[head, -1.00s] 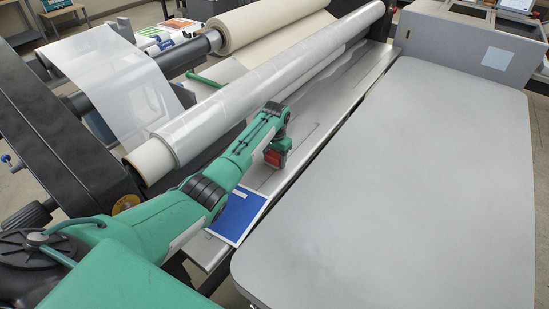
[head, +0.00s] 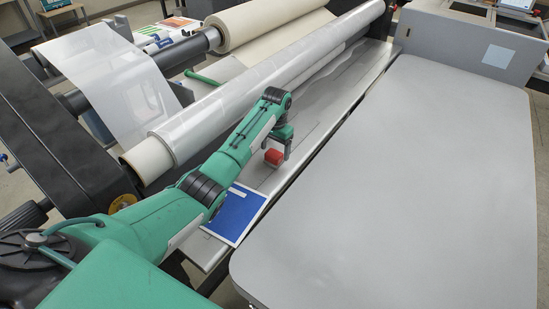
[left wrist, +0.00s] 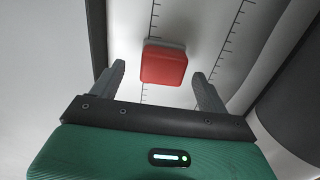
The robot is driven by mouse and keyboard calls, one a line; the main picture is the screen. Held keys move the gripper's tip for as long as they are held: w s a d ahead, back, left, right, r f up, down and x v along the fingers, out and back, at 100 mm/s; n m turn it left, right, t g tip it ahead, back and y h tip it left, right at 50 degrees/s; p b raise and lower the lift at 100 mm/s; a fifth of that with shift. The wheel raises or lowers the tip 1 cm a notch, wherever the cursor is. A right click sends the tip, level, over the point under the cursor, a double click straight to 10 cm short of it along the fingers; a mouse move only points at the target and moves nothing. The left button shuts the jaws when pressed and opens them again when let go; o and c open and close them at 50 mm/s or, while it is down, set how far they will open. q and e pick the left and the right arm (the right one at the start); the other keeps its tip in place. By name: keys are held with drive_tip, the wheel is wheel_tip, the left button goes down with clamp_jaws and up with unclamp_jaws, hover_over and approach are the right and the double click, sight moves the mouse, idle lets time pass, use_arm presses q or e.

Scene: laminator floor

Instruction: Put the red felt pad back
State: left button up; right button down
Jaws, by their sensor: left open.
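The red felt pad (head: 273,157) sits on the pale metal bed in front of the long roller. In the left wrist view it is a red block (left wrist: 164,66) with a grey edge, lying on the surface between two ruled scales. My left gripper (head: 283,148) is just above and behind the pad in the head view. In the left wrist view its two fingers (left wrist: 158,72) are spread, with the pad beyond and between their tips and a gap on each side. My right gripper is not in view.
A blue sheet with a white border (head: 236,214) lies on the near end of the bed. The long film roll (head: 255,92) runs along the left side. A broad grey table (head: 400,180) on the right is clear.

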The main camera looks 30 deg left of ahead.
sight(275, 153)
use_arm(q)
wheel_tip(275, 153, up, 8)
drive_tip(key=b, duration=0.1)
drive_tip(key=shift+a+r, duration=0.1)
idle(0.4)
